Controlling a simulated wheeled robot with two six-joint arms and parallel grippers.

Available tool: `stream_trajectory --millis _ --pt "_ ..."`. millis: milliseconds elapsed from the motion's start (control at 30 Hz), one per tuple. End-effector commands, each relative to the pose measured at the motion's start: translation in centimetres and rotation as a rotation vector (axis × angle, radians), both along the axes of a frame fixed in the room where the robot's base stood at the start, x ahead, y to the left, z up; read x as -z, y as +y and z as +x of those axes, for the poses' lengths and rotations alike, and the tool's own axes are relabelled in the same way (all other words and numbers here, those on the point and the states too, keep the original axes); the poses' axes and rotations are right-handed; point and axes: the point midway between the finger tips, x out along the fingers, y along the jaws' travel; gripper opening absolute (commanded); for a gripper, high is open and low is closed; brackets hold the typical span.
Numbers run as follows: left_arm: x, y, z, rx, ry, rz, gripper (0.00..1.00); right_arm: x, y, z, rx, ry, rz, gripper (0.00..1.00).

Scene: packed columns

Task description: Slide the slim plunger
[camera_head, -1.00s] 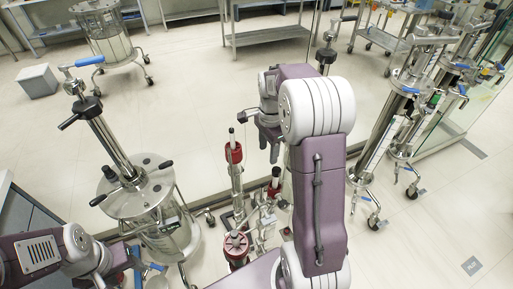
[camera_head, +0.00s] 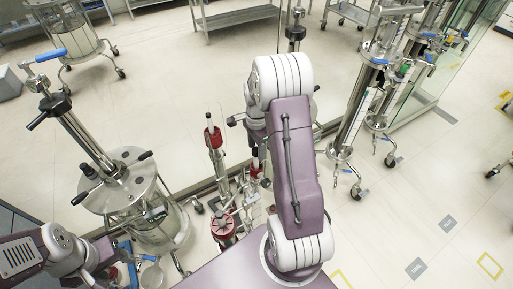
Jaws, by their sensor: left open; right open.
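My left gripper (camera_head: 112,268) is open at the lower left, near blue-handled parts, away from the slim column.
A large steel vessel with a tall column (camera_head: 85,140) and blue lever stands at left. Steel columns on wheels (camera_head: 352,115) stand at right by a glass wall. A steel bench (camera_head: 235,18) is at the back. The floor at lower right is mostly clear.

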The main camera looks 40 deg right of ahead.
Motion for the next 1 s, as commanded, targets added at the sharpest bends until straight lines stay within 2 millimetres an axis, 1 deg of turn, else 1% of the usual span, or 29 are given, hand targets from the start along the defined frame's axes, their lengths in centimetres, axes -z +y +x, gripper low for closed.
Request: stream_trajectory --millis 167,267,300,367,1000 --pt "0.0 0.0 0.01 0.0 0.0 0.0 0.55 0.01 0.0 0.0 0.0 0.0 0.0 0.52" --pt "0.0 0.0 0.01 0.0 0.0 0.0 0.55 0.0 0.01 0.0 0.0 0.0 0.0 0.27" --pt "0.0 0.0 0.0 0.0 0.0 0.0 0.55 -0.01 0.01 0.0 0.0 0.0 0.0 0.16" --pt "0.0 0.0 0.0 0.0 0.0 0.0 0.55 -0.01 0.01 0.0 0.0 0.0 0.0 0.0" --pt "-0.01 0.0 0.0 0.0 0.0 0.0 0.55 -0.05 0.0 0.0 0.0 0.0 0.0 0.0"
